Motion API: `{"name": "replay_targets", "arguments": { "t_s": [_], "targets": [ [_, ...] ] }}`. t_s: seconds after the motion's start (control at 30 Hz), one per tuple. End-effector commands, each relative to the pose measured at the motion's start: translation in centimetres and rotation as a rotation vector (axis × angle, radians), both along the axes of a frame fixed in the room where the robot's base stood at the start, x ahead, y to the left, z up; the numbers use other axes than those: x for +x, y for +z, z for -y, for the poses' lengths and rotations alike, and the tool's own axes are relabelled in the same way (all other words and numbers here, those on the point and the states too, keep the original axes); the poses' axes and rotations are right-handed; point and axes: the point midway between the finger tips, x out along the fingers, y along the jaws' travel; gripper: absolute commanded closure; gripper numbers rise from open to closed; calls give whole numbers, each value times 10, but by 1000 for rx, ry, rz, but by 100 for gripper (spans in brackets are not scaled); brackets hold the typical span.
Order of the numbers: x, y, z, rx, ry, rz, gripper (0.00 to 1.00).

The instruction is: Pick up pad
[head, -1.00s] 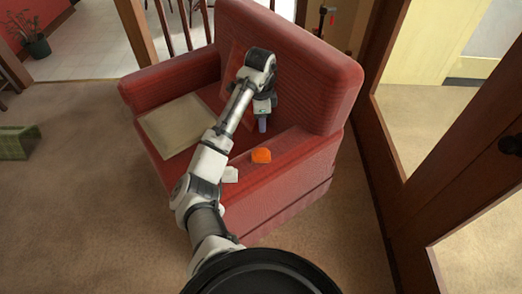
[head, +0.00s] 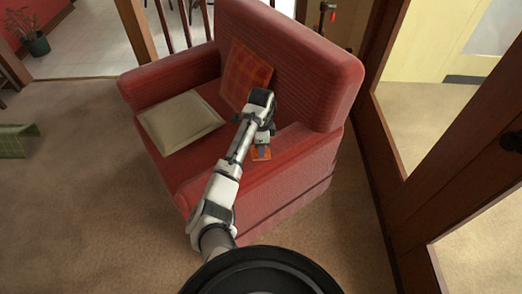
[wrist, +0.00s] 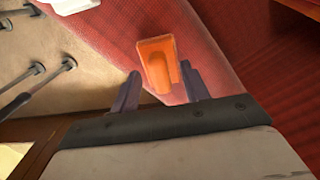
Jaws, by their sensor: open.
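A small orange item (head: 261,154), seemingly the pad, lies on the near right armrest of the red armchair (head: 255,205). In the wrist view the orange item (wrist: 155,65) shows a notched, boxy shape on the red fabric. My gripper (wrist: 160,75) is open and empty, pointing down above the armrest. In the wrist view the orange item appears between and just beyond the two fingertips. I cannot tell the remaining gap. In the head view my gripper (head: 262,141) partly covers the item.
A beige cushion (head: 180,122) lies on the seat. An orange-red plaid cushion (head: 246,75) leans on the backrest. A white object (wrist: 70,4) shows at the wrist view's top edge. A wooden glass-paned door (head: 415,150) stands right of the chair.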

Motion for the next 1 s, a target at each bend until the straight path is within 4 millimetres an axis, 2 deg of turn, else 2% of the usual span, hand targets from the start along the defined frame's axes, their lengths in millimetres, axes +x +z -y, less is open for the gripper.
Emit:
{"name": "replay_targets", "arguments": {
  "t_s": [0.1, 0.3, 0.67, 1.0],
  "targets": [
    [0, -8, 0, 1, 0, -1, 55],
    [0, -9, 0, 0, 0, 0, 55],
    [0, -8, 0, 0, 0, 0, 100],
    [0, -5, 0, 0, 0, 1, 100]
  ]
}}
